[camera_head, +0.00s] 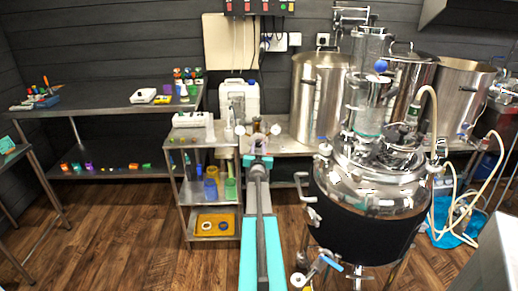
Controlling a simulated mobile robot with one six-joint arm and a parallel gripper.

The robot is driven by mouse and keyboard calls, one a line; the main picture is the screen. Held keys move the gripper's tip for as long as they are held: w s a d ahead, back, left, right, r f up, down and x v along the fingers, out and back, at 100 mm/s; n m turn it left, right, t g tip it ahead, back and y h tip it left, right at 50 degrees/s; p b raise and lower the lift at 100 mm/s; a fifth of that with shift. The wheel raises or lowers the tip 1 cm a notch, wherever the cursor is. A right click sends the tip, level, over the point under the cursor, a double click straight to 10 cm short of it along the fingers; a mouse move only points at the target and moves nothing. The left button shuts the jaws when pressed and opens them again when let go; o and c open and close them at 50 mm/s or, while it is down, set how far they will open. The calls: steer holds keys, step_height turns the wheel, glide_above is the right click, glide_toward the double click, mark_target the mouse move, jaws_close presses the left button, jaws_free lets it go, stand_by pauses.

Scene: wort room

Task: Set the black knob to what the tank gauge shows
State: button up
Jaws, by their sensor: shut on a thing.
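My gripper (258,143) is at the far end of my teal and grey arm, in front of the back bench. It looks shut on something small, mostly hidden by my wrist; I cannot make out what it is. The steel tank (370,185) with a black jacket stands to its right. A small round white dial (325,148) sits at the tank's left rim, maybe the gauge; its reading is too small to tell. A dark control panel (258,7) with red lights is on the wall above, cut by the top edge. I cannot pick out the black knob for certain.
A steel shelf cart (208,187) with coloured cups stands left of my arm. A long bench (110,103) is further left. Large steel pots (318,95) stand behind the tank. Hoses (466,195) hang at right. The wooden floor (125,235) at left is clear.

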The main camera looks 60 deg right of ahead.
steer(key=shift+w, duration=0.1)
steer(key=o, duration=1)
steer(key=shift+o, duration=0.2)
steer(key=shift+a, duration=0.1)
steer(key=b+v, duration=0.1)
steer(key=v, duration=1.2)
steer(key=shift+a+b, duration=0.3)
steer(key=shift+b, duration=0.05)
